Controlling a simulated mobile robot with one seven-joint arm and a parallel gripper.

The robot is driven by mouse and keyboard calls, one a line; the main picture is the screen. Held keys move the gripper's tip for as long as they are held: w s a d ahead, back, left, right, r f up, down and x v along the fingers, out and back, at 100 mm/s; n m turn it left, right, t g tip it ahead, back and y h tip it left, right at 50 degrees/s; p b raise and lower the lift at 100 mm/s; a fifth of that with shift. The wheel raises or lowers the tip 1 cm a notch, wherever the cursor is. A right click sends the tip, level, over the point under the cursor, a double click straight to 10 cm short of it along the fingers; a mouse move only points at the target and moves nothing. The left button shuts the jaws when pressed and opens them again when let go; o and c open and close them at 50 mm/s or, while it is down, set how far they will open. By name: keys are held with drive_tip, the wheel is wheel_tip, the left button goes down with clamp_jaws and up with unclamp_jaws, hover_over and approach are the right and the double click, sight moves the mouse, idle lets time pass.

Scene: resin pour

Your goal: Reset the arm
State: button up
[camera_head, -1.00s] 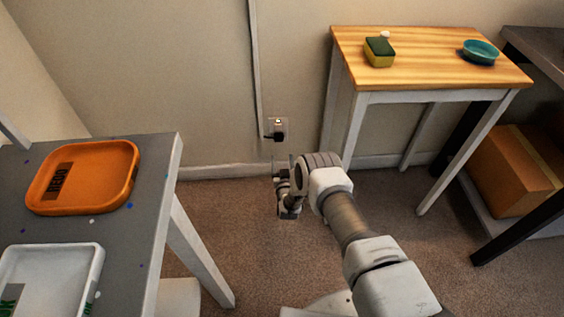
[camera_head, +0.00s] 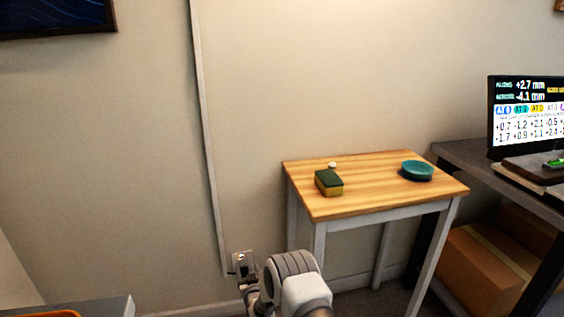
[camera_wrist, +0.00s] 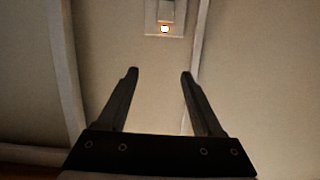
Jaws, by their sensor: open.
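My gripper (camera_wrist: 159,75) shows in the wrist view with its two dark fingers apart and nothing between them. It faces the wall, with a lit outlet (camera_wrist: 165,20) beyond the fingertips at the top. In the head view my arm rises from the bottom edge, and its wrist end is near the wall outlet (camera_head: 243,263), left of the wooden table. The fingers themselves are not clear in the head view.
A wooden table (camera_head: 385,186) holds a green and yellow sponge (camera_head: 328,183), a teal dish (camera_head: 417,170) and a small white thing (camera_head: 332,165). At right are a dark desk with a monitor (camera_head: 528,112) and a cardboard box (camera_head: 475,270). A grey table (camera_head: 118,306) corner shows bottom left.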

drive_tip(key=d+r+g, duration=0.2)
drive_tip(key=d+r, duration=0.2)
drive_tip(key=r, duration=1)
drive_tip(key=d+r+g, duration=0.1)
drive_tip(key=d+r, duration=0.3)
drive_tip(key=r, duration=1)
drive_tip(key=s+d+r+g+h, duration=0.1)
drive_tip(key=s+d+r, duration=0.35)
drive_tip(key=s, duration=0.25)
drive_tip(key=s+d+r+m+g+h, duration=0.1)
drive_tip(key=s+d+r, duration=0.3)
drive_tip(key=s+r, duration=0.25)
drive_tip(key=s+d+r+g+h, duration=0.1)
drive_tip(key=s+d+r, duration=0.35)
drive_tip(key=s, duration=0.35)
drive_tip(key=s+d+m+g+h, duration=0.1)
drive_tip(key=s+d+g, duration=0.15)
drive_tip(key=s, duration=0.95)
drive_tip(key=s+d+m+g, duration=0.1)
drive_tip(key=s+d, duration=0.2)
drive_tip(key=s, duration=0.8)
wheel_tip(320, 180, up, 28)
drive_tip(key=p, duration=2.8)
drive_tip(key=shift+s, duration=0.35)
